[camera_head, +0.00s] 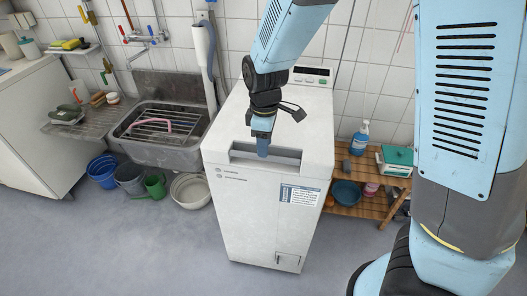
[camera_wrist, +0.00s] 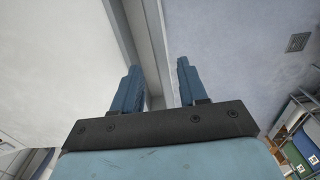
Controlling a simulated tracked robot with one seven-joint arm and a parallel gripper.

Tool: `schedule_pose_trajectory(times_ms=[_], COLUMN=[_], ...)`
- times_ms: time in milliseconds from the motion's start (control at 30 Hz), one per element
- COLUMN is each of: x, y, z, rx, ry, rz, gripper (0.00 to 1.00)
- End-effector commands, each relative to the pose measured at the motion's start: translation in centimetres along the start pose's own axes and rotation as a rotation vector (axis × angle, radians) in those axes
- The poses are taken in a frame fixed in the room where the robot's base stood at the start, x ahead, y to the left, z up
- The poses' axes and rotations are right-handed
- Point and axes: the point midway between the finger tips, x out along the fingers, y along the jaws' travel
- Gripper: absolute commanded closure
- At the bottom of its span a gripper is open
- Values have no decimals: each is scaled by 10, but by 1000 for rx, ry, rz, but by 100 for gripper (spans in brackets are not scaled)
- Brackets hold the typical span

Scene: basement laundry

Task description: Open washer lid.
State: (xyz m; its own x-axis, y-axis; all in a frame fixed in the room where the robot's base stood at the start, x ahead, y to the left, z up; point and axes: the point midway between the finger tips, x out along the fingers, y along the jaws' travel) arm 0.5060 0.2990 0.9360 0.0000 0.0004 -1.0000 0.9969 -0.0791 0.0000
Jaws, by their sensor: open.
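The washer (camera_head: 264,210) is a white, narrow top-loader in the middle of the head view. Its lid (camera_head: 233,120) lies flat and closed on top, with a recessed grip slot (camera_head: 243,152) along the front edge. My gripper (camera_head: 263,152) points down at this slot, and its fingertips overlap it in the head view. In the wrist view my gripper (camera_wrist: 158,85) has its two blue fingers apart, with the slot's edge running between them. Nothing is held. Whether a finger touches the lid I cannot tell.
A metal sink (camera_head: 160,150) stands left of the washer, with buckets (camera_head: 130,177) and a basin (camera_head: 189,190) on the floor below. A low wooden shelf (camera_head: 362,203) with bottles stands to the right. The floor in front is clear.

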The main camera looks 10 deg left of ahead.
Motion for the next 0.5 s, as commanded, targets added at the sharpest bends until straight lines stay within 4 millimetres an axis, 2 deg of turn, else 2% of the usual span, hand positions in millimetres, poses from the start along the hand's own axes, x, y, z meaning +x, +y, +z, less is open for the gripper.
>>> schedule_pose_trajectory(times_ms=[200,500], x=[26,35], y=[-1,0], z=[0,0], rx=[0,0], ry=[-2,0], rz=[-1,1], gripper=[57,57])
